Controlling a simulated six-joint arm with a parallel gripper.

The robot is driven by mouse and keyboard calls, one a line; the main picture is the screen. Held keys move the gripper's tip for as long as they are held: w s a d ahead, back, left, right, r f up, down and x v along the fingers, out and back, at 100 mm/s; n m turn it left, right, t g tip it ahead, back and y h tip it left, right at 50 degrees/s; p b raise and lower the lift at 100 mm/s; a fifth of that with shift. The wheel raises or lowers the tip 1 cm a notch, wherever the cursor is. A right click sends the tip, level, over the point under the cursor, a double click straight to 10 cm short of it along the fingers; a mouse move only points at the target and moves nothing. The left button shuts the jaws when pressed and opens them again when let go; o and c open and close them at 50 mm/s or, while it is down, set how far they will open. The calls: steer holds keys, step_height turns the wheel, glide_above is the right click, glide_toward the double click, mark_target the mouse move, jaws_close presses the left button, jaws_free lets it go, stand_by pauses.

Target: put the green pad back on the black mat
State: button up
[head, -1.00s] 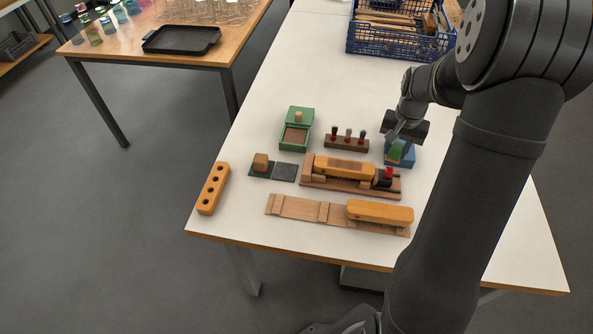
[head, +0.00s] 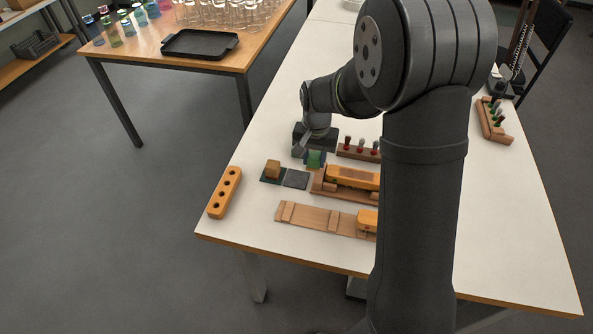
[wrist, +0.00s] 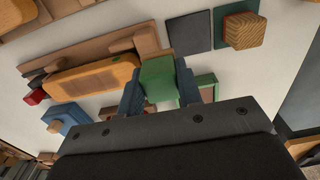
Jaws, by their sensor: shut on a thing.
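The green pad (wrist: 157,82) is a small green block between the two blue fingers of my gripper (wrist: 158,92), which is shut on it. It also shows in the head view (head: 315,158), held above the table. The black mat (wrist: 188,33) is a flat, dark grey square lying bare on the table; it also shows in the head view (head: 296,179). The pad is apart from the mat, a short way behind it and to its right in the head view.
A wooden block (wrist: 243,31) sits on a dark green mat beside the black one. A green box (wrist: 207,84) is partly hidden behind my gripper. An orange bar in a wooden fixture (head: 350,177), a peg rack (head: 345,153) and a blue box (wrist: 75,113) stand nearby.

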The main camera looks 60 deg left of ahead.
steer(key=s+a+f, duration=0.1)
steer(key=a, duration=0.1)
steer(key=s+a+f, duration=0.1)
steer(key=s+f, duration=0.1)
steer(key=shift+s+a, duration=0.2)
steer(key=shift+a, duration=0.15)
steer(key=shift+f, duration=2.05)
steer(key=o, duration=0.9)
steer(key=shift+f, duration=0.15)
steer(key=shift+o, duration=0.2)
step_height(320, 180, up, 12)
steer(key=shift+r, duration=0.2)
